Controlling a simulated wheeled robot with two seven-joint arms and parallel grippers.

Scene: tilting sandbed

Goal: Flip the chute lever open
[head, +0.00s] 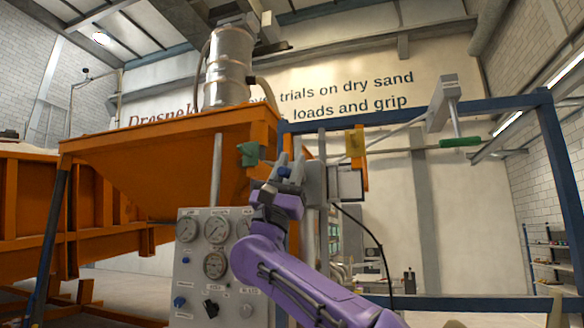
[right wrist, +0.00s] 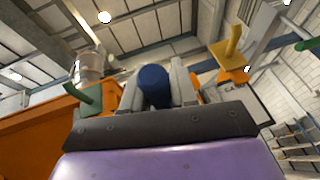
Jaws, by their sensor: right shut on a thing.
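My right gripper (head: 285,163) reaches up from below, near the front right of the orange hopper. It is shut on a blue handle (right wrist: 153,84), which sits between both fingers in the right wrist view. In the head view only a small blue part (head: 285,173) shows between the fingers. A green handle (head: 249,154) is just left of the gripper, apart from it. A yellow handle (head: 355,141) stands to the right. A lever with a green grip (head: 460,142) hangs farther right. No label shows which of these is the chute lever. My left gripper is not in view.
The orange hopper (head: 150,165) fills the left, with a metal drum (head: 229,68) above. A gauge panel (head: 190,270) stands left of my right forearm. A blue frame (head: 562,175) spans the right side. A dark cable hangs right of the gripper.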

